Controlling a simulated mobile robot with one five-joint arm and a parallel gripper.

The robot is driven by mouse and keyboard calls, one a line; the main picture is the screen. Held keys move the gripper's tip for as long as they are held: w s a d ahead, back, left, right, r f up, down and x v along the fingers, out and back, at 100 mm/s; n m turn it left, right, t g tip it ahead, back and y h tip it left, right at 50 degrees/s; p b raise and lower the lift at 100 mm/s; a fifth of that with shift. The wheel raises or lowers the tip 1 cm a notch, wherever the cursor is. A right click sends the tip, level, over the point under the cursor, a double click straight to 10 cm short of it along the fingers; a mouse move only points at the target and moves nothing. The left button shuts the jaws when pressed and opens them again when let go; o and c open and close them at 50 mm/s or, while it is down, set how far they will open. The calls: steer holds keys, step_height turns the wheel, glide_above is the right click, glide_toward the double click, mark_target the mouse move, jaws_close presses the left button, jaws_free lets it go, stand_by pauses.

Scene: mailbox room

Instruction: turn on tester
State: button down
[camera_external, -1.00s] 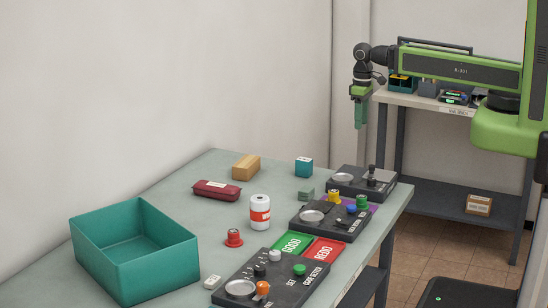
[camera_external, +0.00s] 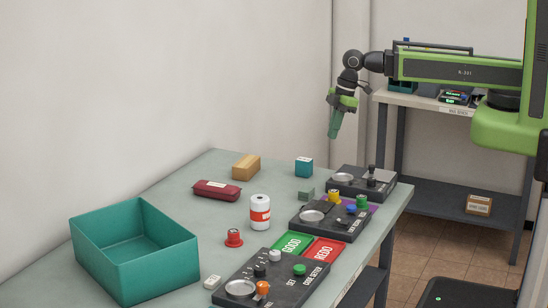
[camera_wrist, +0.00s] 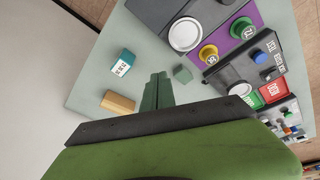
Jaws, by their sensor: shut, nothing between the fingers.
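Three dark control boxes stand on the table's right side. The near box (camera_external: 268,282) is marked as a code setter and has a green button and an orange knob. The middle box (camera_external: 325,222) has a round metal plate and a blue knob (camera_wrist: 260,56). The far box (camera_external: 362,183) has a round plate and a dark upright lever (camera_external: 371,173). I cannot read which one is the tester. My gripper (camera_external: 334,135) is shut and empty, raised above the table's far end and pointing down. Its fingers (camera_wrist: 157,84) also show in the wrist view.
Yellow (camera_wrist: 208,53) and green knobs stand on a purple mat (camera_wrist: 227,35) between the far and middle boxes. A teal cube (camera_external: 304,167), wooden block (camera_external: 246,167), maroon case (camera_external: 216,190), can (camera_external: 260,212) and teal bin (camera_external: 134,250) occupy the table. The air around my gripper is free.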

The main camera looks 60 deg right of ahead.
steer(key=s+a+r+n+y, duration=0.1)
steer(key=s+a+n, duration=0.3)
steer(key=a, duration=0.9)
steer(key=n+g+p, duration=0.1)
steer(key=n, duration=0.2)
glide_above(338, 220)
steer(key=s+d, duration=0.3)
steer(key=d, duration=0.1)
steer(key=shift+r+y, duration=0.3)
steer(key=shift+r, duration=0.05)
steer(key=b+x, duration=0.8)
steer(key=x, duration=0.1)
steer(key=d+b+x, duration=0.1)
steer(key=b+x, duration=0.3)
steer(key=b, duration=0.1)
steer(key=shift+w+a+f, duration=0.1)
steer(key=shift+w+f, duration=0.25)
steer(key=shift+f, duration=0.1)
steer(key=shift+w+f, duration=0.1)
steer(key=shift+f, duration=0.1)
steer(key=shift+r, duration=0.1)
